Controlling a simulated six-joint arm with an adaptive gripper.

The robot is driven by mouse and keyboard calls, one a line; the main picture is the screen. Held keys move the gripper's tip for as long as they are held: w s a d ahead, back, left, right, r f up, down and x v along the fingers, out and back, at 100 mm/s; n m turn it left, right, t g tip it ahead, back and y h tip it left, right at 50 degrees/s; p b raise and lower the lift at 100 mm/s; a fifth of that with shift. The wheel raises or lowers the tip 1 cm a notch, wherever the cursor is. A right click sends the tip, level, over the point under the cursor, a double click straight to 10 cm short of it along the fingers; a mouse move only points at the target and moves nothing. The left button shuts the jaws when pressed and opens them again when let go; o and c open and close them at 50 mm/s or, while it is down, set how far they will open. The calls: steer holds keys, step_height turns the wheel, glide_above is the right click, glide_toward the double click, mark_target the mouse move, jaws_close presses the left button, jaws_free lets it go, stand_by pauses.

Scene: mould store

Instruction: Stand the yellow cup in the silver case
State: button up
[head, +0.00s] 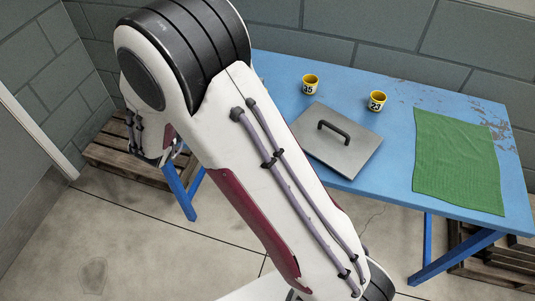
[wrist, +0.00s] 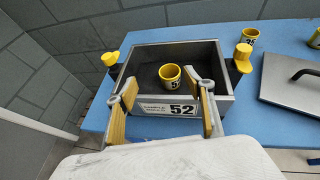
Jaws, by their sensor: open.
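In the wrist view the silver case (wrist: 222,108) stands lidless on the blue table, with a label reading 52 on its front and a dark inside. A yellow cup (wrist: 170,72) with a partly hidden dark marking stands upright inside it. My gripper (wrist: 160,82) is open and empty, its fingers reaching over the case's front. The right fingertip appears close to the cup; I cannot tell whether it touches. The left fingertip is apart from it.
Two other yellow cups, marked 35 (head: 310,84) and 23 (head: 377,101), stand on the blue table (head: 280,68). A grey lid with a black handle (head: 345,158) lies flat near them. A green cloth (head: 457,160) covers the table's right part. Yellow knobs (wrist: 110,59) flank the case.

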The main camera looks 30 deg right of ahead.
steer(key=s+a+r+n+t+y, duration=0.1)
steer(key=a+r+n+y, duration=0.4)
steer(key=r+n, duration=0.55)
steer(key=s+r+n+g+y, duration=0.1)
steer(key=s+r+n+y, duration=0.35)
steer(key=s+n, duration=0.55)
steer(key=s+d+n+g+h, duration=0.1)
steer(key=s+d+n, duration=0.3)
steer(key=s+n, duration=0.7)
steer(key=s+d+f+n+g+h, duration=0.1)
steer(key=s+d+n+g, duration=0.3)
steer(key=s+n, duration=0.7)
steer(key=s+d, duration=0.1)
steer(key=s, duration=0.3)
steer(key=shift+d+f, duration=0.15)
steer(key=shift+d, duration=0.05)
steer(key=shift+s, duration=0.1)
